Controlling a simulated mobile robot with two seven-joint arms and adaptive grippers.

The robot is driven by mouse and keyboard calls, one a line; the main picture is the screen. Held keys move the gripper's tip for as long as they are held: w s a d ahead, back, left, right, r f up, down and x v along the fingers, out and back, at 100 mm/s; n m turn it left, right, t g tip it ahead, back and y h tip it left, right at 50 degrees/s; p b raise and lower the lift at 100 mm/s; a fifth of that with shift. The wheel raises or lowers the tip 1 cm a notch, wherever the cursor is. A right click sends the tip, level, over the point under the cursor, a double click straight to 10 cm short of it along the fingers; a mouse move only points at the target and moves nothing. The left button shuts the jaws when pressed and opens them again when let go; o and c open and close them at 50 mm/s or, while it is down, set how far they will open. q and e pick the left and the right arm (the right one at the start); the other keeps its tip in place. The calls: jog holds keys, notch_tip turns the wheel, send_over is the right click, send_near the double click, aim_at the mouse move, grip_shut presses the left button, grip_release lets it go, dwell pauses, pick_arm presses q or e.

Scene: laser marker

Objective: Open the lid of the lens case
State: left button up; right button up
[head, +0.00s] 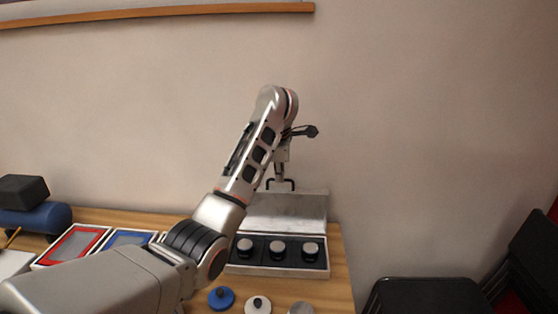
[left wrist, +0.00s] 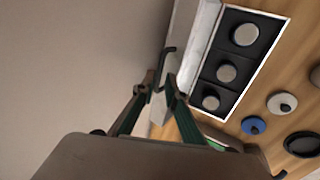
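The lens case (head: 236,268) stands on the wooden table, and its lid (head: 287,212) is raised up at the back, near the wall. Three round lenses with silver tops (head: 278,249) sit in its dark insert; they also show in the left wrist view (left wrist: 227,72). My right gripper is in neither view.
A blue disc (head: 221,298), a white disc (head: 257,305) and a grey one lie before the case. Red and blue framed trays (head: 75,243) are at the left. A black chair (head: 430,295) stands right of the table. The wall is close behind.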

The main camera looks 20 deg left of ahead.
pick_arm(q)
jog(key=v, duration=0.7)
jog(key=shift+s+r, duration=0.2)
jog(key=shift+r, duration=0.1)
jog(key=shift+d+f, duration=0.1)
